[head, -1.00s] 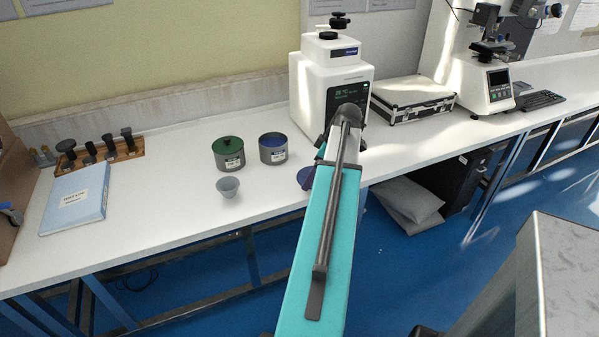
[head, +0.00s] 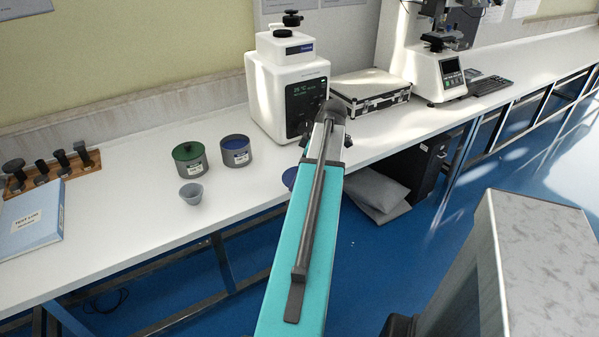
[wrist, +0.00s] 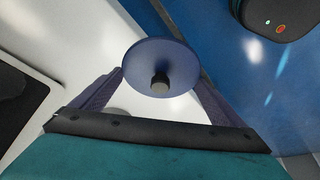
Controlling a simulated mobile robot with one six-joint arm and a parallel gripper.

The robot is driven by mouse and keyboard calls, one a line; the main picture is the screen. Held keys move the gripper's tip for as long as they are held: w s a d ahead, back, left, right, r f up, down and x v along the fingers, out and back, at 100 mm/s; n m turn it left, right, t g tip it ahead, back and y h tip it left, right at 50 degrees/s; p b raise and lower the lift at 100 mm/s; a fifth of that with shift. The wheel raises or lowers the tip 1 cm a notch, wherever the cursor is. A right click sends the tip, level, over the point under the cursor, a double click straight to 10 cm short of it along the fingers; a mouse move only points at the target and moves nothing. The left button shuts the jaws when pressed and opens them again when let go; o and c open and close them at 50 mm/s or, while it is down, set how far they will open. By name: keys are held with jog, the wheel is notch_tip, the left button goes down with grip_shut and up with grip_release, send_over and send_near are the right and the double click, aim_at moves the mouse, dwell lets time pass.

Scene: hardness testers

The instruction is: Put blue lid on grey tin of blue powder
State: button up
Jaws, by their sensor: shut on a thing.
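The blue lid (wrist: 160,62) fills the middle of the wrist view, with its dark knob facing the camera. My gripper (wrist: 160,88) is shut on the lid, a finger on each side. In the head view my arm hides the gripper, and only part of the lid (head: 289,178) shows left of the arm, near the bench's front edge. The open grey tin of blue powder (head: 236,157) stands upright on the bench, to the left of and behind the lid.
A white tester (head: 285,85) stands behind, to the right. A blue folder (head: 32,224) and dark stamps lie at left.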

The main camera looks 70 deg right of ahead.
jog(key=shift+w, duration=0.1)
jog(key=w+a+r, duration=0.3)
jog(key=w+a, duration=0.9)
jog(key=w, duration=0.4)
jog(key=w+a+r, duration=0.2)
jog(key=w+a, duration=1)
jog(key=w, duration=0.4)
jog(key=w+a+r, duration=0.2)
jog(key=w+a, duration=0.2)
jog(key=a, duration=0.8)
jog(key=w+a+r+m, duration=0.1)
jog(key=w+a, duration=0.3)
jog(key=a, duration=0.8)
jog(key=w+a+r, duration=0.3)
jog(key=w+a, duration=0.1)
jog(key=a, duration=0.8)
jog(key=shift+a+m+h, duration=0.3)
jog(key=shift+a+m, duration=0.1)
jog(key=shift+a, duration=0.1)
